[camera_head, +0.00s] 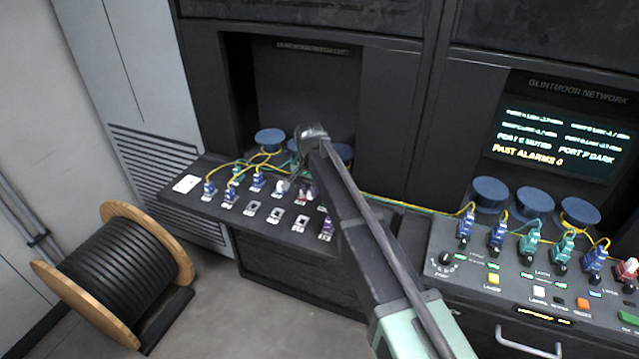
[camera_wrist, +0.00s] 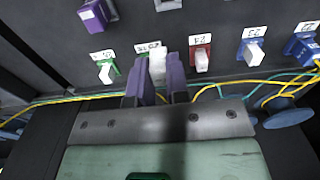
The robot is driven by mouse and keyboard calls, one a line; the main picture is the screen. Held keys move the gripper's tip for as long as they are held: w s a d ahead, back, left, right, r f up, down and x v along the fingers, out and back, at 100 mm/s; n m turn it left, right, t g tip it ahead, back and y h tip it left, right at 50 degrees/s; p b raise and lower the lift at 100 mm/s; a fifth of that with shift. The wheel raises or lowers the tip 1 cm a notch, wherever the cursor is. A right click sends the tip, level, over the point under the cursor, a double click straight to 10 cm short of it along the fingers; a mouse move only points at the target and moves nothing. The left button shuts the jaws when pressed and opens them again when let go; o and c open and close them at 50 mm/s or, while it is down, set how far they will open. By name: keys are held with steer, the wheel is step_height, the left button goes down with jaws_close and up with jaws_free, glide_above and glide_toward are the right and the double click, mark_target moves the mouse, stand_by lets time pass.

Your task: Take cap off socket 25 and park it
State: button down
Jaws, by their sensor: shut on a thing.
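My gripper (camera_wrist: 157,66) has two purple fingers, one on each side of a white cap (camera_wrist: 158,62). It is shut on that cap. The cap is at a socket in the labelled row, below a label (camera_wrist: 148,47) whose number I cannot read clearly. Whether the cap is still seated I cannot tell. In the head view my arm reaches over the left panel (camera_head: 182,204) and hides the fingers and the cap.
Neighbouring sockets hold a red-based white cap (camera_wrist: 201,60), a blue-based white one (camera_wrist: 251,52) and a green-based one (camera_wrist: 106,74). A purple block (camera_wrist: 93,15) is close by. Yellow and green fibres (camera_wrist: 275,82) run along the row. A cable reel (camera_head: 115,268) stands on the floor.

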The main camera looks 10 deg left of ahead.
steer(key=s+a, duration=0.2)
steer(key=s, duration=0.1)
steer(key=b, duration=0.5)
glide_above(302, 223)
step_height(302, 223, down, 5)
steer(key=shift+r, duration=0.2)
steer(key=shift+f+b, duration=0.7)
steer(key=shift+f, duration=0.2)
steer(key=shift+f+b, duration=0.5)
steer(key=c, duration=1)
jaws_free()
steer(key=shift+c, duration=0.2)
step_height(302, 223, up, 11)
steer(key=p, duration=1)
steer(key=shift+p, duration=0.4)
